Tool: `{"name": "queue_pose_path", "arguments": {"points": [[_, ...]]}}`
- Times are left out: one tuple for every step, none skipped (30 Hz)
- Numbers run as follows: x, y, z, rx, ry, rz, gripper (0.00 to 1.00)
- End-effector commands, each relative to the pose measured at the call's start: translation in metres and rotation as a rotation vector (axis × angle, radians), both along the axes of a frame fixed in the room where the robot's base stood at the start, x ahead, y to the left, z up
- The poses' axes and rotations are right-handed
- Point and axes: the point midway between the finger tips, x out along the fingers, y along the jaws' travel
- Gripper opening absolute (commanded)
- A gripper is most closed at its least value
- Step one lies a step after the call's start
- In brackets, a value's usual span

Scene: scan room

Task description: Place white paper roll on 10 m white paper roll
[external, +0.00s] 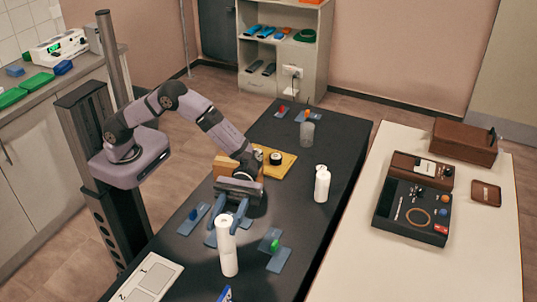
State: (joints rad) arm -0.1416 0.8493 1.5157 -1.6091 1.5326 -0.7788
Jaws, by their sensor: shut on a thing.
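A tall white paper roll (227,252) stands upright at the near part of the dark table. My gripper (230,213) points down over it, with its blue fingers on either side of the roll's upper part, shut on it. Whether the roll's bottom touches the table I cannot tell. A second, shorter white roll (322,186) stands upright on the table to the right and further back, apart from my gripper. Which one is the 10 m roll I cannot read.
Blue trays with small items lie left (194,218) and right (275,250) of the held roll. A yellow tray (285,166), a wooden block (224,167) and a clear cup (307,133) stand further back. The dark table (295,225) is clear between the two rolls.

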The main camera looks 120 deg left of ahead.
Motion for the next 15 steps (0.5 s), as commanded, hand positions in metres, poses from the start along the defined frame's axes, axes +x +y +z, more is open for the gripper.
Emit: {"name": "queue_pose_path", "arguments": {"points": [[0.0002,0.0000,0.0001,-0.001,-0.002,0.000,0.11],[0.0002,0.0000,0.0001,-0.001,-0.002,0.000,0.11],[0.0002,0.0000,0.0002,-0.001,-0.002,0.000,0.11],[0.0002,0.0000,0.0002,-0.001,-0.002,0.000,0.11],[0.0002,0.0000,0.0003,-0.001,-0.002,0.000,0.11],[0.0002,0.0000,0.0003,-0.001,-0.002,0.000,0.11],[0.0002,0.0000,0.0001,-0.001,-0.002,0.000,0.11],[0.0002,0.0000,-0.0003,-0.001,-0.002,0.000,0.11],[0.0002,0.0000,-0.0013,-0.001,-0.002,0.000,0.11],[0.0002,0.0000,-0.0022,-0.001,-0.002,0.000,0.11],[0.0002,0.0000,-0.0032,-0.001,-0.001,0.000,0.11],[0.0001,0.0000,-0.0039,0.000,-0.001,0.000,0.39],[0.0001,0.0000,-0.0032,0.000,-0.001,0.000,0.46],[0.0001,0.0000,-0.0031,0.000,-0.001,0.000,0.53],[0.0002,0.0000,-0.0031,0.000,-0.001,0.000,0.55]]}}
